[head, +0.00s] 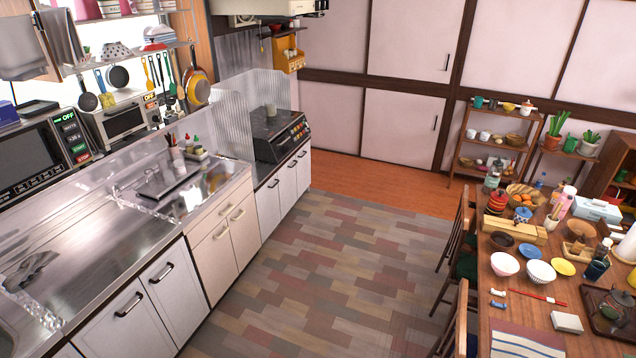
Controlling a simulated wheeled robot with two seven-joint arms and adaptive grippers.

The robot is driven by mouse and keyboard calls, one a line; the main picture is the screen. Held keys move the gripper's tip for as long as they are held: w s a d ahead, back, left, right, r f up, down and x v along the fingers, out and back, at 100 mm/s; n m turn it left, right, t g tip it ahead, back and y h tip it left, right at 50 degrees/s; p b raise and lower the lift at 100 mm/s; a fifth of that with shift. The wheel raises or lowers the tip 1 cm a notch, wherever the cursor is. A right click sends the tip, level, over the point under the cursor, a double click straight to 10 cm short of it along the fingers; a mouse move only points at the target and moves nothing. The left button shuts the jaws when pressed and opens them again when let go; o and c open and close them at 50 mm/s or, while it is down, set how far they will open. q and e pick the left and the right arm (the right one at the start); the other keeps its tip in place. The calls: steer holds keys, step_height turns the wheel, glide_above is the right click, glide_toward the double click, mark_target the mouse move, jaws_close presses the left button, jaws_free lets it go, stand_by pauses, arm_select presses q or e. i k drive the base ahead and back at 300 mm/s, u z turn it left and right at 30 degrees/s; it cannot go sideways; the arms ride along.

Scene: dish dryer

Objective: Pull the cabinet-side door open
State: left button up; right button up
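Neither of my grippers is in view. No door is marked as the cabinet-side one, and I cannot tell which it is. Under the sink counter, a white cabinet door (118,328) and another beside it (180,295) have dark handles and look shut. Two beige doors (213,262) (243,238) further along look shut. White doors (270,208) under the dark stove (279,133) look shut too. A dish dryer cannot be made out for certain.
The steel counter (95,235) runs along the left, with a grey object (30,268) I cannot identify. A dining table (510,292) full of dishes and wooden chairs (462,235) stand at right. The patterned floor (320,265) between is clear. Sliding panels (400,130) close the back wall.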

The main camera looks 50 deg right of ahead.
mark_target(268, 200)
steer(key=z, duration=1.55)
steer(key=i, duration=3.95)
steer(key=u, duration=0.75)
